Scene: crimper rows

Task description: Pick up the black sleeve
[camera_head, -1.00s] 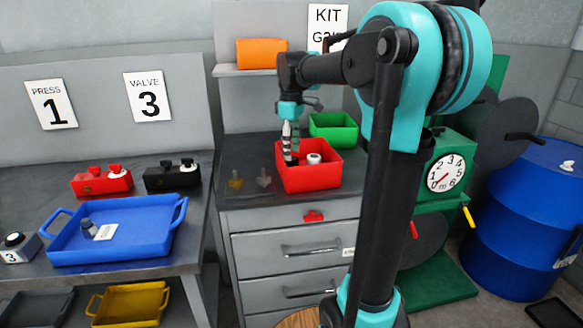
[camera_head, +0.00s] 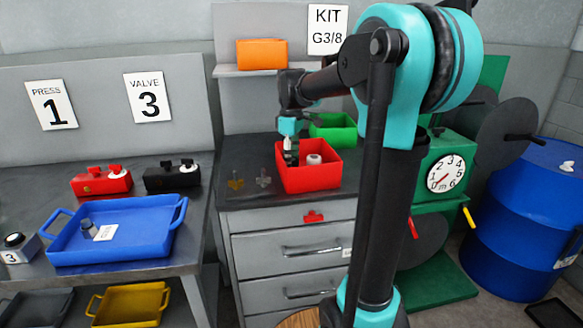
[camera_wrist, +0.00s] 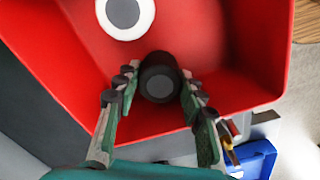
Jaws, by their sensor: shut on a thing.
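The black sleeve (camera_wrist: 159,79) is between the fingertips of my gripper (camera_wrist: 159,88) in the wrist view, inside the red bin (camera_wrist: 255,60). My gripper is shut on it, with one finger on each side. In the head view, my gripper (camera_head: 290,152) reaches down into the left part of the red bin (camera_head: 312,181), and the sleeve is mostly hidden there. A white ring-shaped part (camera_wrist: 125,12) lies in the same bin, apart from the sleeve; it also shows in the head view (camera_head: 314,159).
A green bin (camera_head: 333,129) stands behind the red bin, and an orange bin (camera_head: 262,54) sits on the shelf above. A blue tray (camera_head: 120,245) is on the left bench. A green dial scale (camera_head: 446,173) stands to the right. The red bin's walls surround my fingers.

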